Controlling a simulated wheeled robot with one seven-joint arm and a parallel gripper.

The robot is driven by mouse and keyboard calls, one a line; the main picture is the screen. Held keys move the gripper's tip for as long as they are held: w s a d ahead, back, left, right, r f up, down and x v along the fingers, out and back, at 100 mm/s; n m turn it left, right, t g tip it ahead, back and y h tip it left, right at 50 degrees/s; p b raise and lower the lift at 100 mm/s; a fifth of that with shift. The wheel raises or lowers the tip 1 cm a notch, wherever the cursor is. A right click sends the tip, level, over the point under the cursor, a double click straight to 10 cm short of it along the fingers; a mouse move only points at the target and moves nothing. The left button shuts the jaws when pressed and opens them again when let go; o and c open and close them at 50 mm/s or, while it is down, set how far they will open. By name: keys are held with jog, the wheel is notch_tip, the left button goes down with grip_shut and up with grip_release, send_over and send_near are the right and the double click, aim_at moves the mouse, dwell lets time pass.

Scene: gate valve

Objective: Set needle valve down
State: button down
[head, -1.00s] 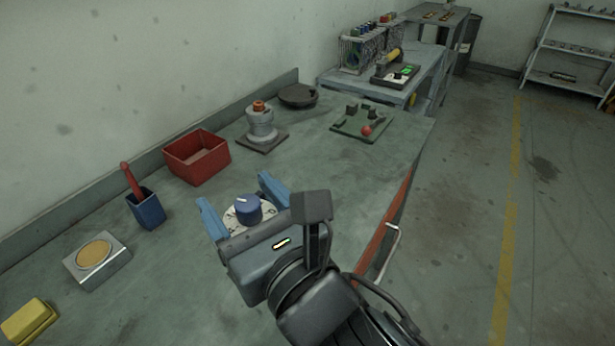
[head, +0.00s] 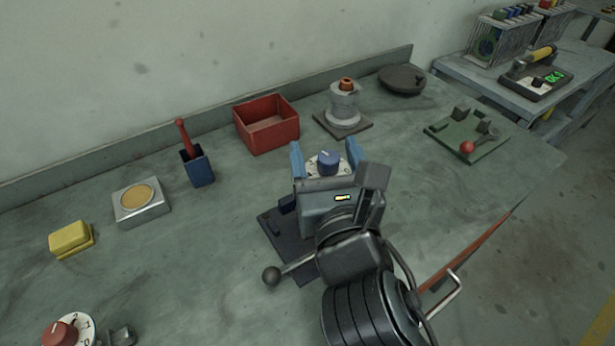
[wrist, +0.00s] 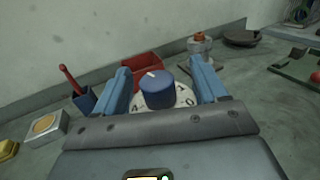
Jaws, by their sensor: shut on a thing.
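The needle valve (head: 328,160), with a blue knob on a white numbered dial, is between the blue fingers of my gripper (head: 326,162). The gripper is shut on it. The wrist view shows the knob (wrist: 157,90) upright between the fingers (wrist: 160,92), with digits on the dial rim. The valve's lower body is hidden by the gripper, so I cannot tell whether it touches the bench (head: 200,270).
Behind stand a red bin (head: 266,140) and a grey fitting (head: 344,105). A blue holder (head: 199,172) and silver block (head: 141,204) are left. A green fixture (head: 470,135) is right.

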jog(key=shift+w+a+f+b, duration=0.3)
jog(key=shift+a+f, duration=0.2)
jog(key=shift+f, duration=0.5)
jog(key=shift+w+a+f+b, duration=0.25)
jog(key=shift+w+a+f, duration=0.2)
jog(key=shift+f, duration=0.55)
jog(key=shift+w+a+f+b, duration=0.3)
jog(key=shift+a+f, duration=0.25)
jog(key=shift+f, duration=0.45)
jog(key=shift+c, duration=0.3)
grip_release()
jog(key=shift+f, duration=0.15)
jog(key=shift+s, duration=0.1)
jog(key=s, duration=0.3)
jog(key=s+d, duration=0.1)
jog(key=s, duration=0.2)
jog(key=s+d+b, duration=0.1)
jog(key=s, duration=0.3)
jog(key=shift+s+d, duration=0.1)
jog(key=shift+s, duration=0.75)
